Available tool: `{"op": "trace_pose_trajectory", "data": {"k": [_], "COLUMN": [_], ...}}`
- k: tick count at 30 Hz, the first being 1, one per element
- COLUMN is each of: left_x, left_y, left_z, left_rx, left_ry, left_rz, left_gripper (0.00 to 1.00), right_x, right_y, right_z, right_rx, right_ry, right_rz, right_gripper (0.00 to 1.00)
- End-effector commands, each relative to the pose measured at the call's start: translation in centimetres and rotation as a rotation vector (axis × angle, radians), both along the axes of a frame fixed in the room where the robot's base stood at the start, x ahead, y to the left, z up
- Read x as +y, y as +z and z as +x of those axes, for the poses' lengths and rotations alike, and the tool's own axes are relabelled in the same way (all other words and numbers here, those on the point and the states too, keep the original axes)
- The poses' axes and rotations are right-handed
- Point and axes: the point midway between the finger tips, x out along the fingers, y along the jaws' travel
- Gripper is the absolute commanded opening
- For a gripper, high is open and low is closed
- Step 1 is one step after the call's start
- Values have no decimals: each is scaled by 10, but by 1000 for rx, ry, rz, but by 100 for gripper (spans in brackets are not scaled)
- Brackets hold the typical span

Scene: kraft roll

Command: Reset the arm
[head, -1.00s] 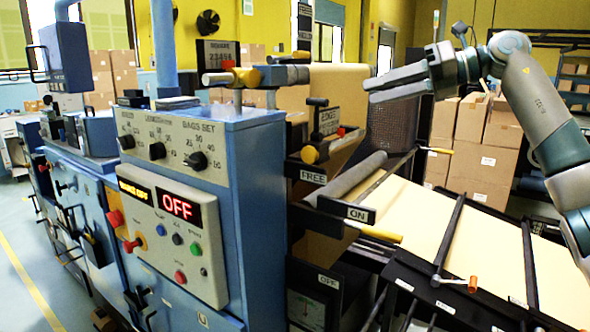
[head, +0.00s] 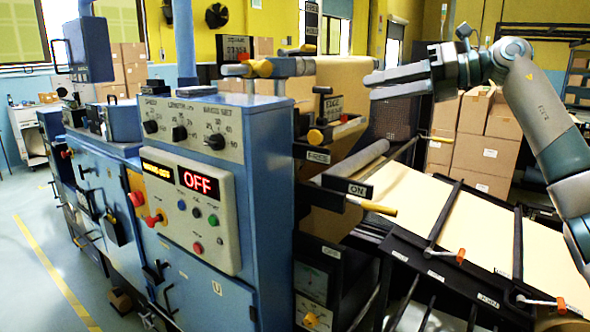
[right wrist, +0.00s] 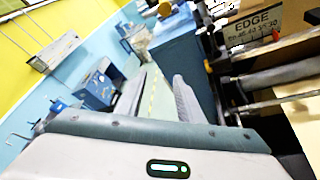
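My right gripper (head: 370,86) is raised at the right of the head view, in front of the tall boxes and dark mesh guard. Its two grey fingers point left, and nothing is between them. In the right wrist view the fingers (right wrist: 160,98) stand apart, with floor and a yellow line visible between them. The gripper touches nothing that I can see. My left gripper is not in the head view.
The blue machine (head: 270,190) fills the left and middle, its display (head: 199,183) reading OFF. A yellow-tipped lever (head: 371,205) sticks out by the ON label. The kraft paper web (head: 410,195) slopes below my right arm. Stacked boxes (head: 482,155) stand behind.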

Motion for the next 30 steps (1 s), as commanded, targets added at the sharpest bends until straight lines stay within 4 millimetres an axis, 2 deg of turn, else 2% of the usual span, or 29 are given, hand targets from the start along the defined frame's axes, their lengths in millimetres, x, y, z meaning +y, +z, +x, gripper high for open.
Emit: {"op": "trace_pose_trajectory", "data": {"k": [11,17,21,26,30], "left_x": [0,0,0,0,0], "left_y": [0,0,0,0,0], "left_z": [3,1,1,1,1], "left_rx": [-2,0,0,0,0], "left_ry": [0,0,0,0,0], "left_rz": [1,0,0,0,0], "left_gripper": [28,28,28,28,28], "right_x": [39,67,82,83,72], "right_y": [-29,-56,-81,-113,-148], "right_z": [7,8,7,5,3], "right_rx": [6,36,86,170,265], "right_ry": [32,40,20,-39,-125], "right_rz": [179,375,579,820,1022], "right_gripper": [34,34,34,34,34]}}
